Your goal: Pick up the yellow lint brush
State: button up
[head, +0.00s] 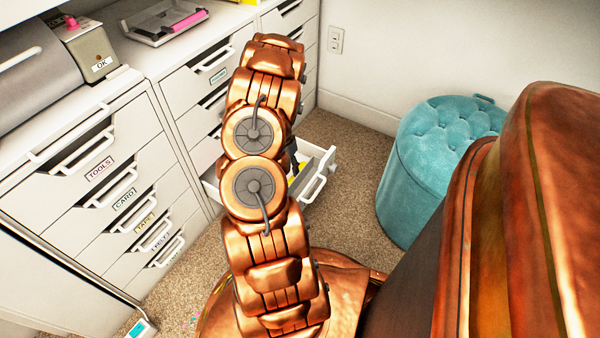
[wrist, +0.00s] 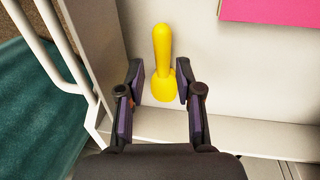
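The yellow lint brush (wrist: 162,58) lies on the white floor of an open drawer in the wrist view, with its handle pointing up the picture and its wider end nearest me. My gripper (wrist: 157,82) is open, with one finger on each side of the brush's wider end. I see no clear contact between the fingers and the brush. In the head view the open drawer (head: 318,178) is low in the cabinet, mostly hidden behind my arm. A small patch of yellow (head: 301,167) shows in it beside my arm.
A pink flat item (wrist: 268,10) lies in the drawer at upper right in the wrist view. The drawer's front wall and white handle (wrist: 62,50) are on the left. A teal tufted ottoman (head: 440,165) stands right of the drawer, with carpet between.

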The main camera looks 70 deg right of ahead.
jog(key=f+b, duration=0.2)
jog(key=f, duration=0.1)
jog(key=f+b, duration=0.1)
jog(key=f, duration=0.1)
jog(key=shift+s+a, duration=0.1)
jog(key=shift+s, duration=0.25)
grip_shut()
